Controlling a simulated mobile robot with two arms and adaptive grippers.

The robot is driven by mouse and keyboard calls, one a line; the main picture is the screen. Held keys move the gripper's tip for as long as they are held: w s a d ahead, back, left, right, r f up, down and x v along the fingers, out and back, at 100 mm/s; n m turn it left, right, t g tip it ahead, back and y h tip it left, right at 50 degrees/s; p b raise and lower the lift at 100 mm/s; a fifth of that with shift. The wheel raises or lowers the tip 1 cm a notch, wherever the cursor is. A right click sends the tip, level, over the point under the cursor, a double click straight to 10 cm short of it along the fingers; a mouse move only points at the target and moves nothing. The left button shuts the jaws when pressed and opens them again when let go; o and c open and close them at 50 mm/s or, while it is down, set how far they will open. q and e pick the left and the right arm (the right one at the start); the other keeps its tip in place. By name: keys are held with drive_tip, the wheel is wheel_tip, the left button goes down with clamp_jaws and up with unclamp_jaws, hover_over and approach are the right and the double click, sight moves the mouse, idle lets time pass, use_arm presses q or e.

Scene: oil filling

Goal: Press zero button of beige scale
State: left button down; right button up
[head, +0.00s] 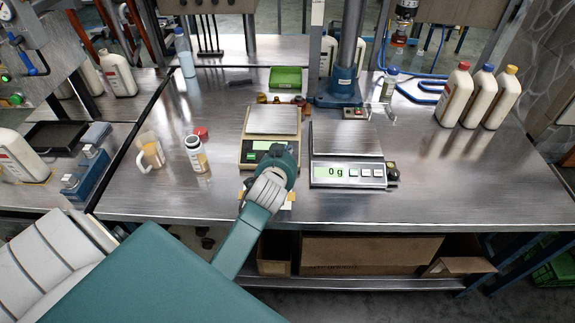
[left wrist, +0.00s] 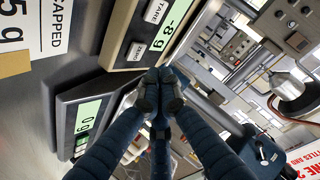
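The beige scale (head: 253,151) stands on the metal bench with a bare pan and a lit green display. It also shows in the left wrist view (left wrist: 122,30), where the ZERO button (left wrist: 137,50) and the TARE button (left wrist: 157,11) are visible beside a display that seems to read -8 g. My left gripper (left wrist: 160,88) is shut and empty, its fingertips together close to the scale's front panel, a little off the ZERO button in that view. I cannot tell whether they touch the panel. In the head view my left arm hides the panel's right part. My right gripper is not in view.
A grey scale (head: 348,172) reading 0 g stands just right of the beige one. A white bottle (head: 196,154) and a jug (head: 150,150) stand to the left. A green tray (head: 286,78) lies behind. Three capped bottles (head: 480,98) stand at the right.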

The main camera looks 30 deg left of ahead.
use_arm(q)
drive_tip(key=shift+w+a+f+b, duration=0.1)
drive_tip(key=shift+w+f+b, duration=0.05)
drive_tip(key=shift+f, duration=0.3)
drive_tip(key=shift+w+a+f+b, duration=0.1)
drive_tip(key=shift+w+f+b, duration=0.05)
drive_tip(key=shift+f, duration=0.25)
drive_tip(key=shift+f, duration=0.1)
idle(0.7)
drive_tip(key=shift+w+f, duration=0.1)
drive_tip(key=shift+f, duration=0.15)
drive_tip(key=shift+w+a+f+b, duration=0.1)
drive_tip(key=shift+f+b, duration=0.2)
drive_tip(key=shift+f, duration=0.1)
idle(0.9)
drive_tip(key=shift+s+r+p, duration=0.25)
drive_tip(key=shift+r+p, duration=0.5)
drive_tip(key=shift+p, duration=0.2)
